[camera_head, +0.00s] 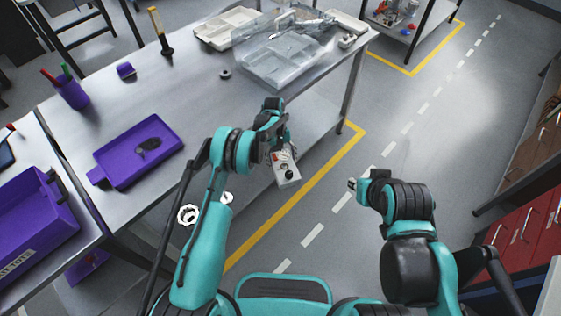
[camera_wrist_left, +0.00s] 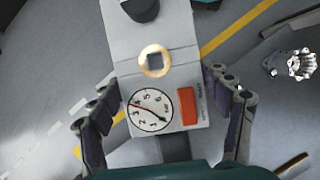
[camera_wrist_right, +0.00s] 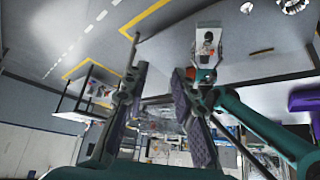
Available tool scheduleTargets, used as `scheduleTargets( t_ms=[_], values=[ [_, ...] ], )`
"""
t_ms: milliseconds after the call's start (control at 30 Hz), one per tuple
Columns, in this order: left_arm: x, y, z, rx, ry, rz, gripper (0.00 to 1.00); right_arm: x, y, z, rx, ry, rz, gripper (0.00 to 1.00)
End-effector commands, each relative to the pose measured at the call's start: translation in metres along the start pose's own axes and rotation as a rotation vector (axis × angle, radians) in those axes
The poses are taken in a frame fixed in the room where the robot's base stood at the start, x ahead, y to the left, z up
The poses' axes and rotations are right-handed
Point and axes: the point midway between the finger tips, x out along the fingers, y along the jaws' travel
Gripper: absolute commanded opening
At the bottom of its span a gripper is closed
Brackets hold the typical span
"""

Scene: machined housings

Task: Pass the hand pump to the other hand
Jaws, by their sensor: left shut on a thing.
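The hand pump (camera_head: 287,173) is a light grey block with a dark knob. My left gripper (camera_head: 277,142) is shut on it and holds it out past the bench edge, in the air. The left wrist view shows the pump (camera_wrist_left: 173,60) between the two fingers, with a round dial, a red patch and a brass-coloured ring. My right gripper (camera_head: 354,186) is apart from the pump, to its right. In the right wrist view its fingers (camera_wrist_right: 155,95) are spread and empty, and the pump (camera_wrist_right: 208,40) shows beyond them in the left gripper.
The steel bench (camera_head: 190,95) carries a purple tray (camera_head: 120,175) with a dark item in it, a purple pen cup (camera_head: 72,92) and a clear tray (camera_head: 265,70). A purple bin (camera_head: 35,225) is at lower left. A red drawer cabinet (camera_head: 510,235) is at right. Floor between is open.

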Motion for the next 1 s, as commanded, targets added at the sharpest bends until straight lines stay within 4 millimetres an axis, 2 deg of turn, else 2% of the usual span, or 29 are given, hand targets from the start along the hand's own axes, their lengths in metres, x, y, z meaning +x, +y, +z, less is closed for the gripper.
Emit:
scheduleTargets(
  t_ms=[33, 167, 200, 367, 600, 800, 1000],
  values=[
    [0.000, 0.001, 0.000, -0.001, -0.001, 0.000, 0.32, 0.001, -0.002, -0.004, -0.019, -0.005, -0.003, 0.47],
    [0.000, 0.001, 0.000, -0.001, -0.001, 0.000, 0.32, 0.008, -0.009, -0.017, -0.130, -0.034, -0.021, 0.82],
    [0.000, 0.001, 0.000, -0.001, -0.001, 0.000, 0.32, 0.011, -0.012, -0.023, -0.180, -0.045, -0.030, 0.84],
    [0.000, 0.000, 0.000, -0.001, -0.001, 0.000, 0.32, 0.033, -0.028, -0.047, -0.418, -0.098, -0.076, 0.84],
    [0.000, 0.000, 0.000, 0.000, -0.001, 0.000, 0.32, 0.081, -0.058, -0.074, -0.784, -0.163, -0.172, 0.84],
    [0.000, 0.000, 0.000, 0.000, -0.001, 0.000, 0.32, 0.132, -0.087, -0.085, -1.088, -0.201, -0.269, 0.84],
    [-0.001, 0.000, 0.000, 0.000, -0.001, 0.000, 0.32, 0.190, -0.118, -0.082, -1.391, -0.217, -0.385, 0.84]
  ],
)
